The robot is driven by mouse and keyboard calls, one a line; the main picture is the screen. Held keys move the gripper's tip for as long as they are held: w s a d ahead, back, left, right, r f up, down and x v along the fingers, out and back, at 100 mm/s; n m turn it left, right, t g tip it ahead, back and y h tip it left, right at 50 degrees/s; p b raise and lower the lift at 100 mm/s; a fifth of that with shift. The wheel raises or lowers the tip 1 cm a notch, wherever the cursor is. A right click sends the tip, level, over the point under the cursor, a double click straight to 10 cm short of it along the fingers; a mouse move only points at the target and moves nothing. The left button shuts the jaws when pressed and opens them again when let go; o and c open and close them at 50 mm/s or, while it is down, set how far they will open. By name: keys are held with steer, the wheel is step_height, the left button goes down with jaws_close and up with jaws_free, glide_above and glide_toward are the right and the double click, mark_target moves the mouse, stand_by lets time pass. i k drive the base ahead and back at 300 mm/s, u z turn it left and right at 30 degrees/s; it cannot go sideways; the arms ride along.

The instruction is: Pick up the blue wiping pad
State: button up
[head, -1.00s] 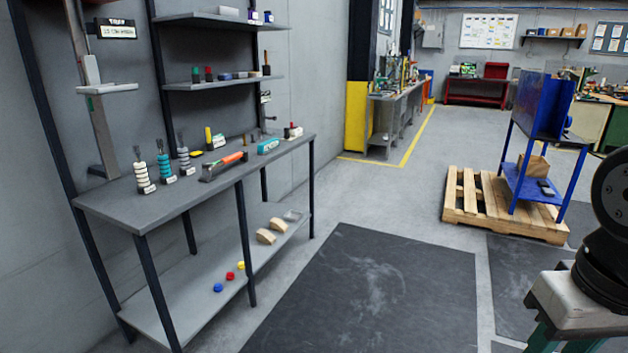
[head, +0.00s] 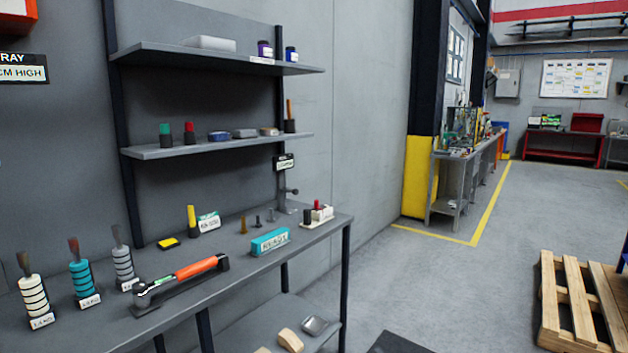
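A small, low, dark blue pad (head: 219,136) lies on the middle shelf (head: 175,151) of the wall rack. It looks like the blue wiping pad, though it is small in the picture. A grey pad (head: 245,133) and a brownish pad (head: 269,131) lie to its right in the same row. A green-topped holder (head: 165,134) and a red-topped holder (head: 190,132) stand to its left. My gripper is not in view.
The bench (head: 215,300) below holds weighted stacks, an orange-handled tool (head: 190,272), a teal labelled block (head: 270,241) and small pegs. The upper shelf (head: 215,57) overhangs the middle one.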

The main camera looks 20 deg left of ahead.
mark_target(215, 136)
steer(key=u, duration=0.25)
steer(key=i, duration=1.65)
steer(key=u, duration=1.3)
steer(key=i, duration=1.25)
steer(key=u, duration=0.9)
steer(key=i, duration=0.25)
steer(key=u, duration=0.1)
